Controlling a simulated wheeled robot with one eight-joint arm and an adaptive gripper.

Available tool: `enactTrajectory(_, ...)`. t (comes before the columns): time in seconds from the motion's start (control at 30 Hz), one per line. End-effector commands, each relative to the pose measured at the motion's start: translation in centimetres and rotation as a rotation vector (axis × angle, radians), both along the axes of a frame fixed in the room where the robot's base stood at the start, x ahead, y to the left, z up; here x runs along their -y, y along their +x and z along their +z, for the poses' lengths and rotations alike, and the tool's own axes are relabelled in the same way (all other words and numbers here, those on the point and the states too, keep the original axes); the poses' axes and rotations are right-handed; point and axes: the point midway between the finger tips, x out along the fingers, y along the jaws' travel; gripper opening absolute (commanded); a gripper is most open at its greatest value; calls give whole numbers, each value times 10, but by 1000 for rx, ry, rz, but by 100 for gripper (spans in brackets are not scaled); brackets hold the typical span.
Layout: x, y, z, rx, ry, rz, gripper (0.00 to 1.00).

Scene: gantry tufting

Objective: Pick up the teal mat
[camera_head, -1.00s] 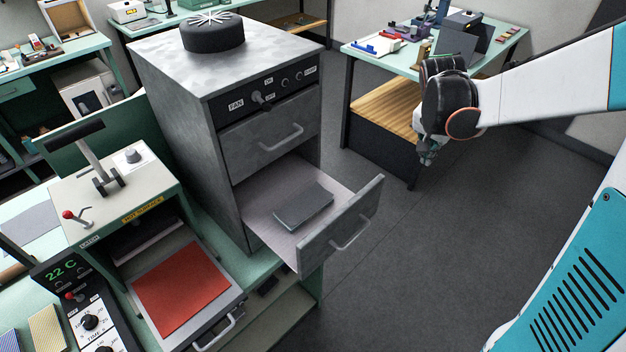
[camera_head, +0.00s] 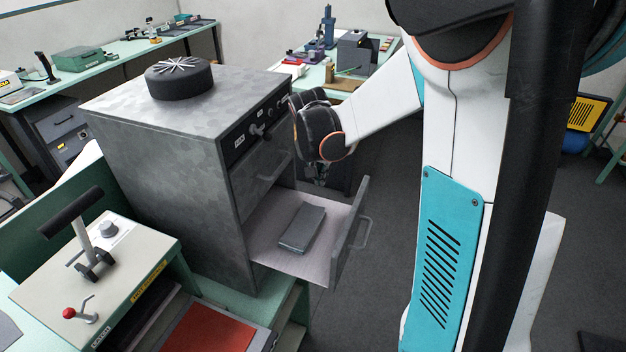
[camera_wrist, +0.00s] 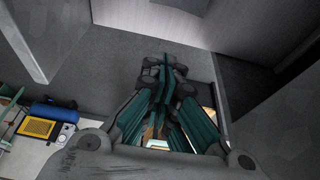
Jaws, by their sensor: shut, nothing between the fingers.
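The mat (camera_head: 302,228) looks dark grey-teal. It lies flat in the open drawer (camera_head: 268,258) of the grey metal cabinet and appears to be a thin folded or stacked slab. My gripper (camera_head: 320,181) is above and behind the mat, near the drawer's far side, apart from it and pointing down. In the wrist view my gripper (camera_wrist: 163,72) shows its fingers with teal pads drawn together, empty. I cannot make out the mat for certain in that view.
The drawer front (camera_head: 350,235) stands to the right of the mat. The cabinet (camera_head: 170,150) rises at left, with a closed upper drawer over the open one. A heated press with a red sheet (camera_head: 212,335) is at lower left.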

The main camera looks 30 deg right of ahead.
Motion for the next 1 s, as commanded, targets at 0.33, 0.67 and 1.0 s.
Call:
enactTrajectory(0.33,17,14,-62,0,0,-1,0)
enactTrajectory(0.67,-5,-3,-72,0,0,2,0)
enactTrajectory(1.0,-12,-9,-72,0,0,0,0)
